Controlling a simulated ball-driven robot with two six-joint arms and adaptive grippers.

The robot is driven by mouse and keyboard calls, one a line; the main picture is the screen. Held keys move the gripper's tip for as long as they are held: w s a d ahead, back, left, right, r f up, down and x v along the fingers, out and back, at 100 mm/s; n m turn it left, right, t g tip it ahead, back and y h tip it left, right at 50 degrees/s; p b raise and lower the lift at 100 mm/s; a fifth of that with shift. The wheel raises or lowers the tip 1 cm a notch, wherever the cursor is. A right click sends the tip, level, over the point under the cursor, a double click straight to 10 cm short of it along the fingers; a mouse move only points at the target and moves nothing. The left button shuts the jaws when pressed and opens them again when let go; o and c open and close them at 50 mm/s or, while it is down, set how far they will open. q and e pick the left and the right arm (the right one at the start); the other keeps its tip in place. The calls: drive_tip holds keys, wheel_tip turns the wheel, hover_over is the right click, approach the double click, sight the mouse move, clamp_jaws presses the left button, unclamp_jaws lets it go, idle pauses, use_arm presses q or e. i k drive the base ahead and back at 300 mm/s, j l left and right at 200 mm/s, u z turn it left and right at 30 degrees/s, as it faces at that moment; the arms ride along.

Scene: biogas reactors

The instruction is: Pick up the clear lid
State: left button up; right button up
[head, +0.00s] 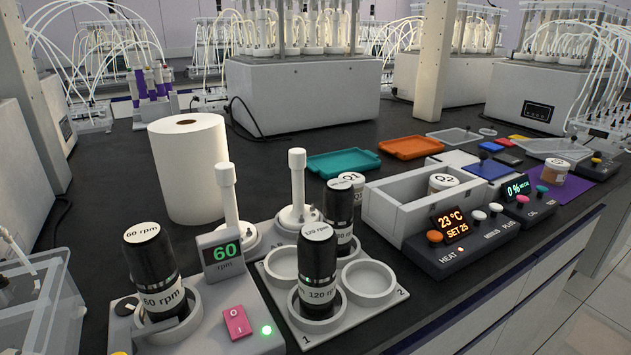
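Two flat, pale see-through pieces lie on the dark bench at the right. One clear sheet (455,136) lies behind the orange tray's right end. A larger clear piece (552,148) lies farther right, near the bench's right side. I cannot tell for certain which of them is the clear lid. Neither of my grippers shows in the head view.
In front stand a 60 rpm stirrer (237,320), 120 rpm bottles (319,270) in a grey holder, and a white paper roll (190,170). A grey open box (395,205), control panels (455,245), a teal tray (343,163) and an orange tray (411,147) crowd the right.

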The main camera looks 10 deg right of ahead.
sight(535, 145)
drive_tip(key=z, duration=1.65)
drive_tip(key=u, duration=0.3)
drive_tip(key=i+l+u, duration=0.15)
drive_tip(key=u, duration=0.2)
drive_tip(key=i+l+u, duration=0.15)
drive_tip(key=u, duration=0.25)
drive_tip(key=i+l+u, duration=0.1)
drive_tip(key=l+u, duration=0.25)
